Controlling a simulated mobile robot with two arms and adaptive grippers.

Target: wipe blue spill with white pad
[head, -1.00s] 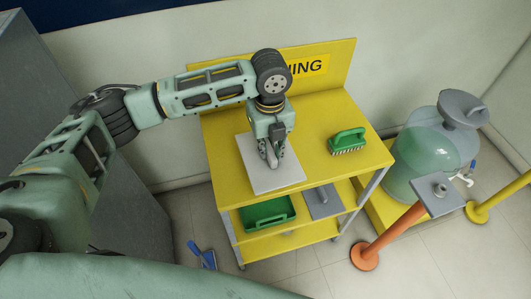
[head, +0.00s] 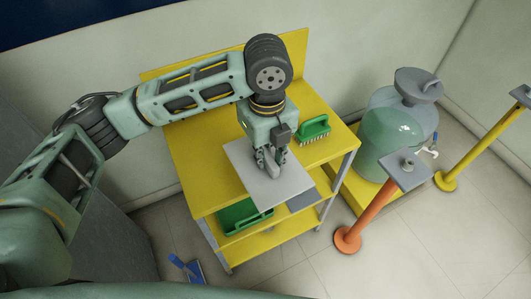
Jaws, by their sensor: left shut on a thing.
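The white pad (head: 283,193) is a flat, pale square over the front right part of the yellow cart's top. Its near corner extends past the cart's front edge, and it looks raised off the surface. My left gripper (head: 269,168) points down at the pad's middle and is shut on it; the exact grip is partly hidden by the fingers. No blue spill shows in this view. My right gripper is not in view.
The yellow cart (head: 203,177) holds a green brush (head: 314,128) on top and a green tray (head: 240,215) below. A blue-handled tool (head: 187,269) lies on the floor. To the right stand a greenish tank (head: 395,135), an orange post (head: 367,212) and a yellow post (head: 480,150).

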